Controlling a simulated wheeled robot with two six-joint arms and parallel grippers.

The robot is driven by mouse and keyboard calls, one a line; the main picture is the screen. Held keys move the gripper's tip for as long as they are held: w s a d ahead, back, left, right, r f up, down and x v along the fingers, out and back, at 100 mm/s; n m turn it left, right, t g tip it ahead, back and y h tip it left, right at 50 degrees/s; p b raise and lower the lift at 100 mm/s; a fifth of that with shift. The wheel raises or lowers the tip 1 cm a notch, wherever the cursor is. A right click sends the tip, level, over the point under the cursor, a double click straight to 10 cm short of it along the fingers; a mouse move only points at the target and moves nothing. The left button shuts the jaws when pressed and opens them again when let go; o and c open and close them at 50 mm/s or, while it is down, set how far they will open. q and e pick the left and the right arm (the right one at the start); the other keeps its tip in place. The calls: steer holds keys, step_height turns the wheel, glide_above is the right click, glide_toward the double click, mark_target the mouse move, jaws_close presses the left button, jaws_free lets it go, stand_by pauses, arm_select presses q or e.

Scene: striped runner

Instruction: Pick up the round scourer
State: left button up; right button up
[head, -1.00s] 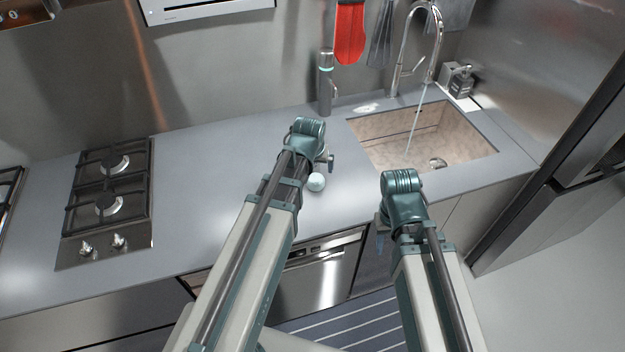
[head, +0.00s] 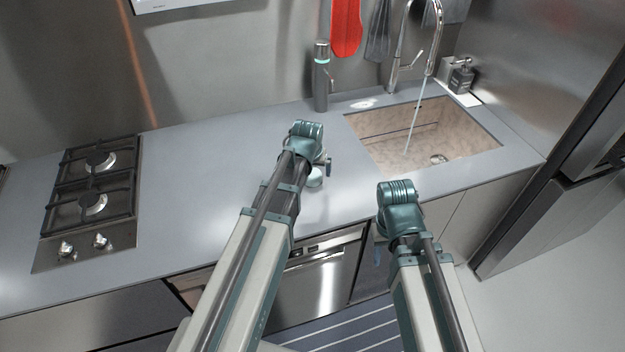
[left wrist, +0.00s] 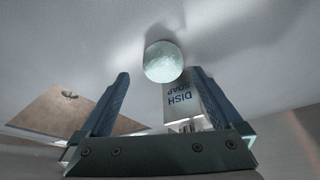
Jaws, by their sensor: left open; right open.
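A pale green round thing (head: 315,180), which I take for the round scourer, lies on the counter beside my left gripper (head: 326,166), partly hidden by it in the head view. In the left wrist view the scourer (left wrist: 164,61) sits just beyond and between the tips of my open left gripper (left wrist: 160,80), with nothing held. A white bottle marked DISH SOAP (left wrist: 181,102) shows just left of the right-hand finger there. My right gripper (head: 379,252) is open, in front of the counter's front edge; its fingers are mostly hidden by its wrist.
The sink (head: 470,140) with running water (head: 413,125) is to the right. A tall grey bottle (head: 321,80) stands at the back. A gas hob (head: 88,240) is at the left. The counter (head: 195,190) between the hob and my left arm is clear.

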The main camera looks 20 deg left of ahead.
mark_target(312, 175)
arm_select(q)
steer(key=b+x, duration=0.3)
steer(key=x, duration=0.1)
steer(key=shift+s+a+f+b, duration=0.2)
steer(key=shift+s+a+b, duration=0.05)
steer(key=shift+b, duration=0.15)
steer(key=shift+w+f+b, duration=0.2)
steer(key=shift+f+b, duration=0.2)
steer(key=shift+r, duration=0.1)
steer(key=c, duration=1.4)
steer(key=shift+r+p, duration=0.15)
steer(key=shift+p, duration=0.15)
